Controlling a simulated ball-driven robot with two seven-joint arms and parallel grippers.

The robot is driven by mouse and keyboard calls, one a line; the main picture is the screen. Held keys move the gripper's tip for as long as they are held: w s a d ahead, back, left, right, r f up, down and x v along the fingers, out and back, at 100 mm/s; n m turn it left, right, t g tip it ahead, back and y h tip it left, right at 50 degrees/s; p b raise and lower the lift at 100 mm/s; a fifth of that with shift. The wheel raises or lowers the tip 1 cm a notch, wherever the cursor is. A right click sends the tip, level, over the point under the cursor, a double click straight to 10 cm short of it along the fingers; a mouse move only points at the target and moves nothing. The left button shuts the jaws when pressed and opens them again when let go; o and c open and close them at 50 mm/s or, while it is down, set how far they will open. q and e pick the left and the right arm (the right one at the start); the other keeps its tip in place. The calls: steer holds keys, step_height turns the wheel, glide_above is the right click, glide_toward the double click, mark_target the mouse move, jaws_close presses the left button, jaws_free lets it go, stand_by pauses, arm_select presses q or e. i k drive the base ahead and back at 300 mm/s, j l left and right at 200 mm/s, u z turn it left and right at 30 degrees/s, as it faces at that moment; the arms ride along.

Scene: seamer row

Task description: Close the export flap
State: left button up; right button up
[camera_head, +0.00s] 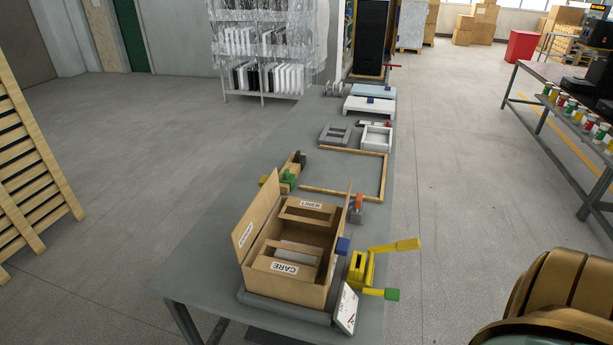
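An open cardboard box (290,287) stands on a grey base near the front end of the long grey table. Its left flap (250,232) stands up, tilted outward; its small sideways label looks like "EXPORT". The right flap (346,222) also stands up, seen nearly edge-on. The far flap labelled "LINER" (305,217) and the near flap labelled "CARE" (290,257) lie folded inward, with a gap between them. A pale roll-like item (299,248) shows inside. Neither gripper is in view.
A yellow device (361,268) with yellow and green handles stands right of the box, by a white tilted card (346,309) and a blue block (343,246). A wooden frame (383,178) lies behind. Bare table (212,253) is left of the box.

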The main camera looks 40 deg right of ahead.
mark_target(245, 232)
steer(key=i+j+z, duration=0.25)
steer(key=z, duration=0.15)
steer(key=i+j+z, duration=0.2)
steer(key=z, duration=0.25)
steer(key=i+j+z, duration=0.1)
steer(key=j+z, duration=0.3)
steer(key=i+j+z, duration=0.1)
steer(key=j+z, duration=0.75)
steer(key=k+j+z, duration=0.2)
steer(key=k+j, duration=0.25)
steer(key=k, duration=0.15)
steer(key=j+z, duration=0.2)
steer(key=i+l, duration=0.05)
